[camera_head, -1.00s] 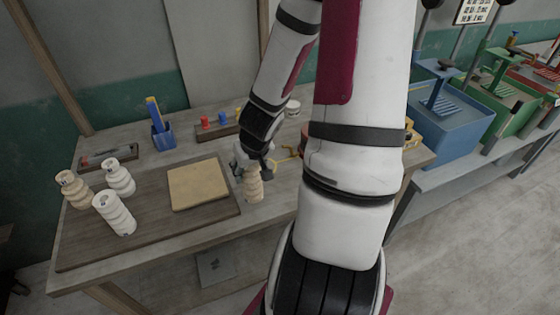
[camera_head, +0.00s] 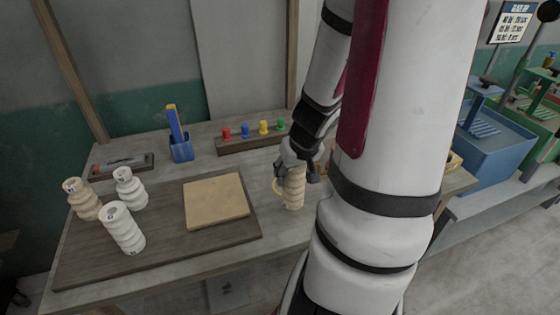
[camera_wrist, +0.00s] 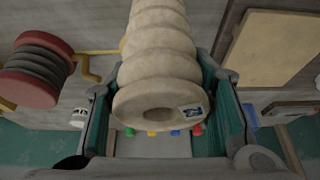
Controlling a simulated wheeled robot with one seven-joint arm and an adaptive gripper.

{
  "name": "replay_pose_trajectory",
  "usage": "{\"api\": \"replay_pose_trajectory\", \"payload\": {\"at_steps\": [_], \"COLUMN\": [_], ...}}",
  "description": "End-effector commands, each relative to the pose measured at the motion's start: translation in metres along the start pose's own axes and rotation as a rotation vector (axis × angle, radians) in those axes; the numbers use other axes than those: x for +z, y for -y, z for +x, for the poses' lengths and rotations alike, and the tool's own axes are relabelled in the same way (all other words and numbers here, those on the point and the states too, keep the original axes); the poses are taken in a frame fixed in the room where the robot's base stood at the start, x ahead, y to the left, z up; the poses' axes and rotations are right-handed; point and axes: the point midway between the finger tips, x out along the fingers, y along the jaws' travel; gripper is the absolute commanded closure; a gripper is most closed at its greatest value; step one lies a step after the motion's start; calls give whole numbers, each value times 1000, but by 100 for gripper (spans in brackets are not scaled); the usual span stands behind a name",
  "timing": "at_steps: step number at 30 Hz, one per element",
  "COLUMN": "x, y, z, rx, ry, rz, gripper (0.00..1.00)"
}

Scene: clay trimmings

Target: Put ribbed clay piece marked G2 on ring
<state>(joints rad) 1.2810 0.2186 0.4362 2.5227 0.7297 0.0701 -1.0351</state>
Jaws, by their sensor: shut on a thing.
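My gripper (camera_head: 297,172) is shut on a beige ribbed clay piece (camera_head: 293,192), right of the dark board. The piece looks about upright in the head view; I cannot tell whether its base touches the table. In the wrist view the piece (camera_wrist: 158,65) lies between the jaws, its holed end face toward the camera. That face has a small blue mark, too small to read. A thin yellow curve, perhaps the ring (camera_head: 275,187), shows just left of the piece; the rest is hidden. Several other ribbed pieces, including a white one (camera_head: 122,228), stand on the board's left.
A tan slab (camera_head: 216,200) lies on the dark board (camera_head: 160,262). A blue holder (camera_head: 181,150) and a rack with coloured pegs (camera_head: 246,144) stand behind. In the wrist view, a red-and-black reel (camera_wrist: 38,68) with a yellow crank (camera_wrist: 90,70) is at the left.

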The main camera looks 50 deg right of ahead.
Motion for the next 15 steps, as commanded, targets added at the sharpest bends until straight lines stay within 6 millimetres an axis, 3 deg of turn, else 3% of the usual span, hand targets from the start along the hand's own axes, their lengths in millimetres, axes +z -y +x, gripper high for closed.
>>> {"api": "replay_pose_trajectory", "payload": {"at_steps": [8, 15], "x": [-29, -68], "y": [-7, -17], "z": [13, 34], "rx": [-2, -1], "ry": [-1, -3], "rz": [-4, -3], "gripper": [100, 100]}}
